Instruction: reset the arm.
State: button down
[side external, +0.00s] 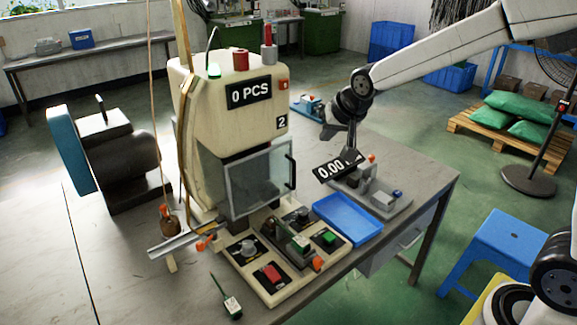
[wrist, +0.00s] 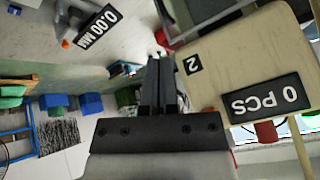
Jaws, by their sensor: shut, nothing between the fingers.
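My gripper (side external: 328,133) is above the back right of the grey worktable (side external: 415,180), just behind and above the black "0.00" display sign (side external: 337,167). In the wrist view my gripper (wrist: 158,62) has its two dark fingers together with nothing between them. The beige machine (side external: 215,110) with the "0 PCS" sign (side external: 249,93) stands to the left of my gripper. The same sign shows in the wrist view (wrist: 264,99). The wrist view is turned nearly upside down.
A clear guard door (side external: 262,183) fronts the machine. A control panel (side external: 262,275) with buttons lies before it. A blue tray (side external: 347,219) and a grey gauge fixture (side external: 378,195) are on the table to the right.

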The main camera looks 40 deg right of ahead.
jog(key=s+f+n+g, duration=0.2)
jog(key=s+f, duration=0.4)
jog(key=s, duration=0.3)
jog(key=s+a+f+n+g, duration=0.1)
jog(key=s+f+n+g, duration=0.1)
jog(key=s+f, duration=0.4)
jog(key=s+n, duration=0.1)
jog(key=s, duration=0.3)
jog(key=shift+a+n, duration=0.25)
jog(key=shift+n, duration=0.15)
